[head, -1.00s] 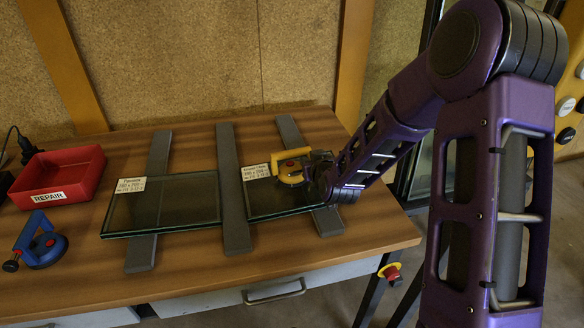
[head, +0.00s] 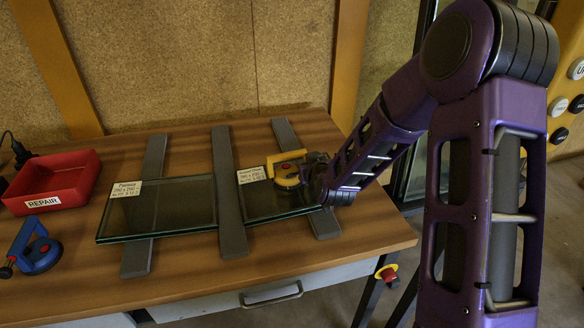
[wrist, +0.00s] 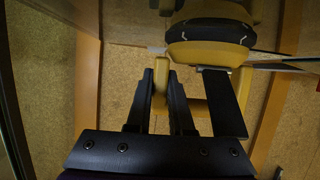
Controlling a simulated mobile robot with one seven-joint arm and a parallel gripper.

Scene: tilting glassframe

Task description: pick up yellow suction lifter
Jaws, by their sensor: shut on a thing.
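The yellow suction lifter (head: 287,181) has a round cup and an angular yellow handle. In the head view it is at the right-hand glass pane (head: 256,209); whether its cup touches the glass I cannot tell. My gripper (head: 312,176) is at the lifter's right side, partly hidden by my own arm. In the wrist view the yellow handle (wrist: 160,78) is between the dark fingers of my gripper (wrist: 160,95), which is shut on it. The lifter's round body (wrist: 208,45) shows at the top there.
Another glass pane (head: 170,210) lies to the left, across dark strips (head: 229,180) on the wooden table (head: 190,278). A blue suction lifter (head: 38,255) and a red REPAIR tray (head: 70,180) are at the left. A red knob (head: 388,273) sits below the table's front right edge.

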